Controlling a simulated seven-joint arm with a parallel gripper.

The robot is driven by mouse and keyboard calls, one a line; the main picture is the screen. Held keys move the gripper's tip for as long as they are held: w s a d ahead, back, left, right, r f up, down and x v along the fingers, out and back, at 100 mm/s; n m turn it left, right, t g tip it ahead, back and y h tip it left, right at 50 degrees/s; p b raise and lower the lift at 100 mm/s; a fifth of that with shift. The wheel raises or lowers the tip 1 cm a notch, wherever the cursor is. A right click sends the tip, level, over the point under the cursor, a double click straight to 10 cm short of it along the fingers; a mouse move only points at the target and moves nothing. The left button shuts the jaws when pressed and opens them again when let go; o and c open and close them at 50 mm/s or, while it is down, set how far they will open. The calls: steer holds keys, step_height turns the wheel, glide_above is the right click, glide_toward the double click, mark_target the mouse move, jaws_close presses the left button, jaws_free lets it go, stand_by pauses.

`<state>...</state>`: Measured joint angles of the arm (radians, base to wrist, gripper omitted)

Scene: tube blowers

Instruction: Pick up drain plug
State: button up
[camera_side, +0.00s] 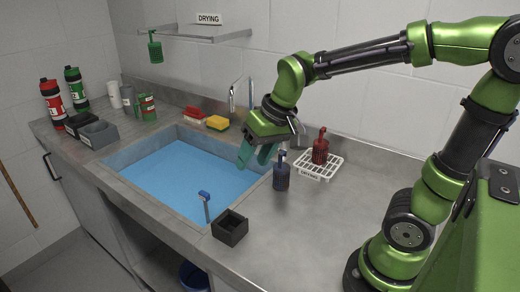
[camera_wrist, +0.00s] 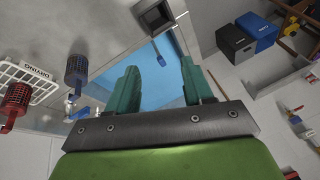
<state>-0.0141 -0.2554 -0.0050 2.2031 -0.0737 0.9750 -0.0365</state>
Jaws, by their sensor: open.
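What seems to be the drain plug (camera_side: 205,199) has a blue top on a thin grey stem and stands upright at the sink's near side, in the blue water. In the wrist view the plug (camera_wrist: 158,54) shows beyond the fingertips, roughly between them; its lower end is hidden. My gripper (camera_side: 254,157) has green fingers, spread apart with nothing between them, above the sink's right edge. It is behind and to the right of the plug, not touching it. The fingers (camera_wrist: 160,80) also show in the wrist view.
A red one (camera_side: 320,148) sits on the white drying rack (camera_side: 333,168). A black open box (camera_side: 230,230) is near the front edge.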

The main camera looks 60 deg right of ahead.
steer(key=w+f+n+g, duration=0.15)
steer(key=w+f, duration=0.25)
steer(key=w, duration=0.6)
steer(key=n+g+h, duration=0.1)
steer(key=g, duration=0.2)
glide_above(205, 204)
step_height(205, 204, down, 6)
steer(key=r+n, duration=0.1)
steer(key=shift+t+h, duration=0.25)
steer(key=shift+h, duration=0.05)
steer(key=f, duration=1.1)
steer(key=shift+w+d, duration=0.35)
steer(key=shift+d, duration=0.05)
steer(key=shift+s+a+f, duration=0.1)
steer(key=shift+f, duration=1.25)
steer(key=shift+s+a+f, duration=0.1)
steer(key=shift+f, duration=1.25)
steer(key=shift+c, duration=0.5)
jaws_close()
